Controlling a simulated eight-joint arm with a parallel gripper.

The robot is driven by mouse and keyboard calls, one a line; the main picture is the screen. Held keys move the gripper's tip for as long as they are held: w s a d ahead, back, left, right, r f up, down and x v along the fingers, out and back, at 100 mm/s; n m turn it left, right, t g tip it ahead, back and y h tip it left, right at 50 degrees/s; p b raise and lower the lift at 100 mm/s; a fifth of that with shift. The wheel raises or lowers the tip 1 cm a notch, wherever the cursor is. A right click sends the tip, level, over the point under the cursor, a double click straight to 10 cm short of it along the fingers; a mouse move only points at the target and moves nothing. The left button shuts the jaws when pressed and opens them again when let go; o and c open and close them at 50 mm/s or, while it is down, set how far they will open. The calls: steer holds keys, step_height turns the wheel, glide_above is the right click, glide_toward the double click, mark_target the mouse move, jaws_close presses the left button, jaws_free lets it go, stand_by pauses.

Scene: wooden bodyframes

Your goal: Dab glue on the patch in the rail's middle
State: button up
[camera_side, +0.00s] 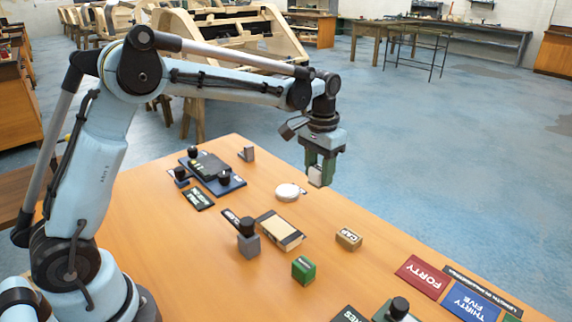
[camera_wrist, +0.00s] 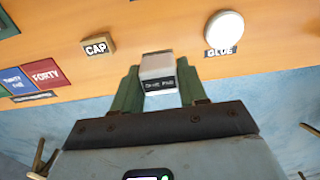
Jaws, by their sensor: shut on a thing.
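My gripper (camera_side: 322,160) is shut on a small pale block (camera_wrist: 158,66) with a dark label whose last word seems to read PAD. It holds the block in the air near the table's far edge. The round white glue dish (camera_side: 287,191) is on the table, left of the gripper in the side view. In the wrist view the glue dish (camera_wrist: 224,28), marked GLUE, is up and right of the held block, apart from it. A light wooden piece with dark edges (camera_side: 280,229) lies mid-table; I cannot tell whether it is the rail. No patch is clearly visible.
A block marked CAP (camera_side: 348,239), a green block (camera_side: 303,269) and a grey block with a black knob (camera_side: 248,242) stand on the table. A dark blue fixture (camera_side: 228,186) is at the back left. Red FORTY (camera_side: 424,276) and blue THIRTY FIVE (camera_side: 468,303) plates lie right.

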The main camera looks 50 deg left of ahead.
glide_above(288, 189)
steer(key=f, duration=0.1)
steer(key=shift+f, duration=3.1)
steer(key=shift+f, duration=0.6)
step_height(288, 189, up, 7)
stand_by(0.5)
stand_by(0.5)
